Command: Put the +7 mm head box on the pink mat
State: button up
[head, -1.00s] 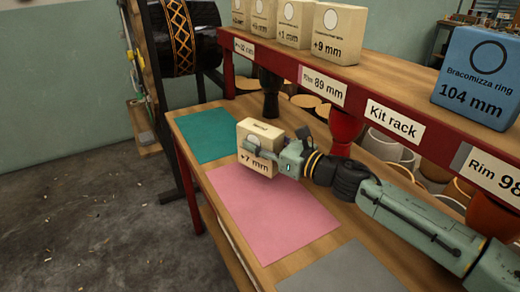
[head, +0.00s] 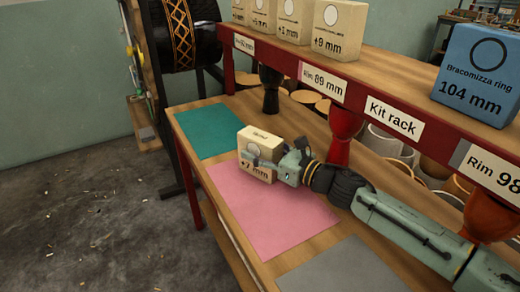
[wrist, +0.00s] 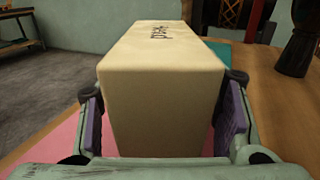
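The +7 mm head box (head: 257,157) is a cream block with a circle and "+7 mm" on its front. It is upright over the far end of the pink mat (head: 280,215), near the teal mat. I cannot tell if its base touches the mat. My gripper (head: 268,158) comes from the right with a finger on each side of the box. In the wrist view, the box (wrist: 165,85) fills the space between the purple pads of my gripper (wrist: 165,125), with the pink mat below. The box's lower part is hidden there.
A teal mat (head: 208,132) lies beyond the pink mat and a grey mat (head: 340,270) lies nearer. The red-edged shelf (head: 345,103) above holds several cream boxes and a blue box (head: 478,75). Drums stand beneath it. The pink mat's near part is clear.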

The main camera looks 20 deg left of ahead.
aim_at(278, 157)
jog(key=shift+r, duration=0.1)
jog(key=shift+r+p, duration=0.25)
jog(key=shift+p, duration=0.15)
jog(key=b+v, duration=0.1)
jog(key=v, duration=0.2)
jog(key=b+v, duration=0.1)
jog(key=v, duration=0.3)
jog(key=b+v, duration=0.1)
jog(key=v, duration=0.3)
jog(key=shift+f+b, duration=0.3)
jog(key=shift+b, duration=0.05)
jog(key=shift+s+d+r, duration=0.1)
jog(key=shift+s+d, duration=0.1)
jog(key=shift+d, duration=0.25)
